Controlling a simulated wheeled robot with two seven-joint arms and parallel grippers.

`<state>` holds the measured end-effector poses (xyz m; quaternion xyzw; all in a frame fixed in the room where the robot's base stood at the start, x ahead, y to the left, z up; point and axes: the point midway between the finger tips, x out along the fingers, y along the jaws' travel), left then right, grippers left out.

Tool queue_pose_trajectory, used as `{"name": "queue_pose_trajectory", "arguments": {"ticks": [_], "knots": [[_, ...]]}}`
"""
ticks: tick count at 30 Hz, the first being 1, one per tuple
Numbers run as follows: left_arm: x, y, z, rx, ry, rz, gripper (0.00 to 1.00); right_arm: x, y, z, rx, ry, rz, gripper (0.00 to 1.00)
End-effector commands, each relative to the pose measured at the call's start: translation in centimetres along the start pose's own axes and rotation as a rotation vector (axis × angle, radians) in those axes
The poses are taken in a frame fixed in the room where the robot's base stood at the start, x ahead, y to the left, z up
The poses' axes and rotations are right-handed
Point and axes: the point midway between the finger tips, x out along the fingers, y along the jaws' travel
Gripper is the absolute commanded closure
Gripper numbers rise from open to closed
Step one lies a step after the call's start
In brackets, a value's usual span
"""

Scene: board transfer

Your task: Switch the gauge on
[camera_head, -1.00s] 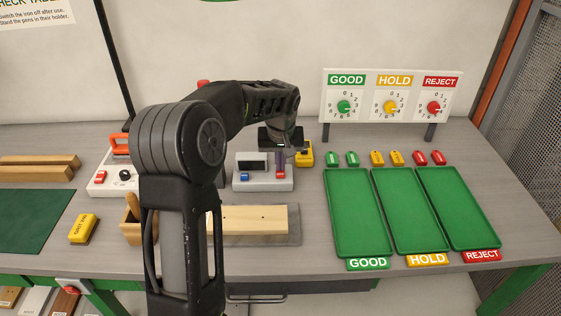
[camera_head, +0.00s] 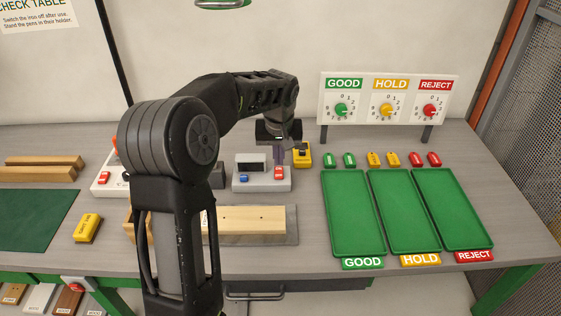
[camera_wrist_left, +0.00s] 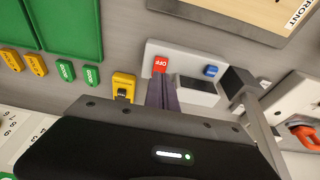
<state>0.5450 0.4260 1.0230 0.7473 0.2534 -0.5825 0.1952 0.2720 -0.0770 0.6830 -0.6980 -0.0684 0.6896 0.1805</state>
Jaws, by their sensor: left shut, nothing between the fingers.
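The gauge (camera_head: 242,182) is a light grey box on the table with a dark, blank display (camera_head: 251,165), a blue button (camera_head: 243,178) and a red switch (camera_head: 278,173). In the left wrist view the red switch (camera_wrist_left: 160,64) reads OFF, and the blue button (camera_wrist_left: 210,71) is on the far side of the display. My left gripper (camera_head: 278,160) is shut and empty, pointing down just above and behind the red switch. Its fingertips (camera_wrist_left: 162,80) show next to the switch in the left wrist view; I cannot tell whether they touch it. My right gripper is not in view.
A yellow device (camera_head: 302,155) stands close behind the gauge on the right. A wooden board (camera_head: 250,219) lies in front. Green trays (camera_head: 352,215) and small coloured tags are to the right. A dial panel (camera_head: 388,97) stands behind. My left arm hides part of the left side.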

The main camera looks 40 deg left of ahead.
Motion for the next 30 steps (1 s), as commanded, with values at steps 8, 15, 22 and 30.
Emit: {"name": "queue_pose_trajectory", "arguments": {"ticks": [8, 15, 22, 30], "knots": [[-6.0, 0.2, 0.6, 0.0, 0.01, 0.007, 1.0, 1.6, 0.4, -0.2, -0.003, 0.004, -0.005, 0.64], [-8.8, 0.1, 0.9, 0.001, 0.009, 0.005, 1.0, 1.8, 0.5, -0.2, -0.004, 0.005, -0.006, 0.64], [-9.2, 0.1, 0.9, 0.0, 0.009, 0.005, 1.0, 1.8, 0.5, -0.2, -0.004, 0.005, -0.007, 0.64], [-8.8, 0.1, 0.9, 0.001, 0.02, 0.005, 1.0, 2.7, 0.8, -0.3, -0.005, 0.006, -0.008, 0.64]]}}
